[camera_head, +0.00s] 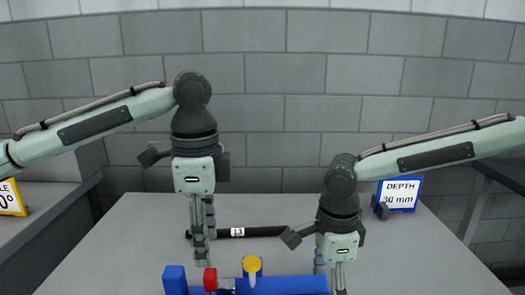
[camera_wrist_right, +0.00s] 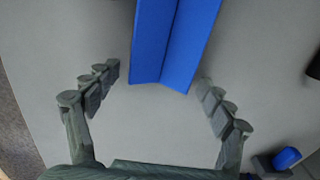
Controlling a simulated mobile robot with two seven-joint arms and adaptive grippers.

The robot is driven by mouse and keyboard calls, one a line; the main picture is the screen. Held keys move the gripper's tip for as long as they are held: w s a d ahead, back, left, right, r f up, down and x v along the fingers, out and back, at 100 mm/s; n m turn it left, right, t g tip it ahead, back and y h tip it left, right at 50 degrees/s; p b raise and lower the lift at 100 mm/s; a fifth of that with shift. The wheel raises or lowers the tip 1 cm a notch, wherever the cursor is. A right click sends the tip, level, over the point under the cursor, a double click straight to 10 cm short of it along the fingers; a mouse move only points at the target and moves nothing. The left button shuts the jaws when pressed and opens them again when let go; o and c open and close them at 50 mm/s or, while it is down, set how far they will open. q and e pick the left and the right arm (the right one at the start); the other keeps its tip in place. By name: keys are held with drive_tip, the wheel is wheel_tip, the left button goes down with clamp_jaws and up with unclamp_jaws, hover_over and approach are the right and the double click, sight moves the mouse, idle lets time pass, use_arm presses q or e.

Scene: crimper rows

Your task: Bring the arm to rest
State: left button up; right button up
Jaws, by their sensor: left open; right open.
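My left arm comes in from the left in the head view, and its gripper (camera_head: 203,250) points down over the grey table (camera_head: 130,238). Its fingers are seen nearly edge-on, with nothing visible between them. My right arm comes in from the right, and its gripper (camera_head: 331,275) points down at the right end of a blue fixture (camera_head: 285,286). In the right wrist view the right gripper (camera_wrist_right: 159,76) is open, its fingers wide apart. A blue angled bar (camera_wrist_right: 178,40) reaches down between the fingertips, with gaps on both sides. Contact cannot be told.
The fixture carries a red knob (camera_head: 210,279) and a yellow knob (camera_head: 252,265). A black rod (camera_head: 265,231) with a white label lies behind. A "DEPTH 30 mm" sign (camera_head: 400,194) stands at the back right, another sign (camera_head: 11,198) at far left. The right front table is clear.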

sight(210, 273)
use_arm(q)
wheel_tip(210, 273, down, 6)
drive_tip(key=shift+r, duration=0.15)
idle(0.4)
